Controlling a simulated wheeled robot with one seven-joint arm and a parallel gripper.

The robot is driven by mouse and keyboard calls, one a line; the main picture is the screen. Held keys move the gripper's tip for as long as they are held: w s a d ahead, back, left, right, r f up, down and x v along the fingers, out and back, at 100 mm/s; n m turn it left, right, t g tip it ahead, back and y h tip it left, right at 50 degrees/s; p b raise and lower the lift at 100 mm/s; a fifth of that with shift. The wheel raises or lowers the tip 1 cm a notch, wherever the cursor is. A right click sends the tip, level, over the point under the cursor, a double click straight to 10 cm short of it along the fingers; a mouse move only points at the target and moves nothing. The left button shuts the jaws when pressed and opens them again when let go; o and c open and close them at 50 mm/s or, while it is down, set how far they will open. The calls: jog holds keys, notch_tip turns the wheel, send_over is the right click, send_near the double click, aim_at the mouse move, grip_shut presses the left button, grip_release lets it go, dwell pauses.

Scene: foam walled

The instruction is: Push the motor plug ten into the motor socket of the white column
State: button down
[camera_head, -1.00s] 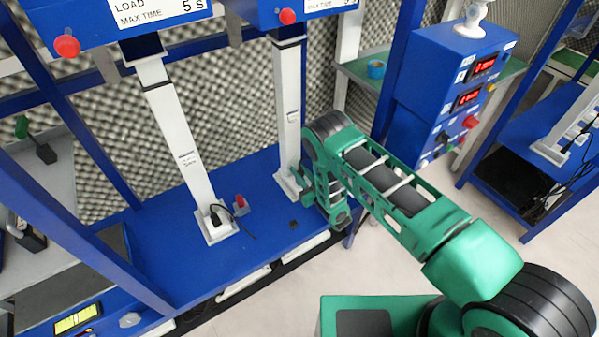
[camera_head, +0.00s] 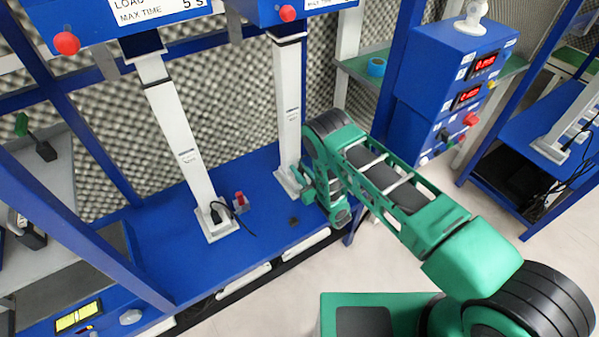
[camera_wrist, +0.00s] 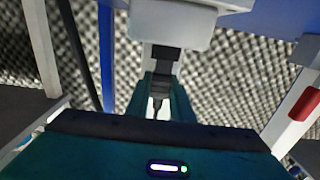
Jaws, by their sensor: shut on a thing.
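The right white column (camera_head: 288,110) stands on the blue bench, and my gripper (camera_head: 304,184) is low beside its base. In the wrist view, my gripper (camera_wrist: 161,90) has its teal fingers shut around a dark plug (camera_wrist: 163,66). The plug's upper end meets a white block (camera_wrist: 172,24), seemingly the column's foot. The wrist view does not show how deep the plug sits, and the socket is hidden. A thin dark cord shows between the fingers. In the head view my arm hides the plug.
A second white column (camera_head: 182,130) stands to the left, with a black plug and cord (camera_head: 222,212) at its foot. A small red part (camera_head: 240,200) is beside it. A blue control box (camera_head: 445,90) stands to the right. The bench between the columns is mostly clear.

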jog(key=shift+r, duration=0.4)
jog(key=shift+f, duration=0.9)
dwell(1.4)
jog(key=c, duration=1.5)
grip_release()
jog(key=shift+d, duration=0.1)
jog(key=v, duration=1)
jog(key=shift+s+d+f, duration=0.1)
jog(key=shift+s+d, duration=0.15)
jog(key=shift+s, duration=0.05)
jog(key=shift+s, duration=0.1)
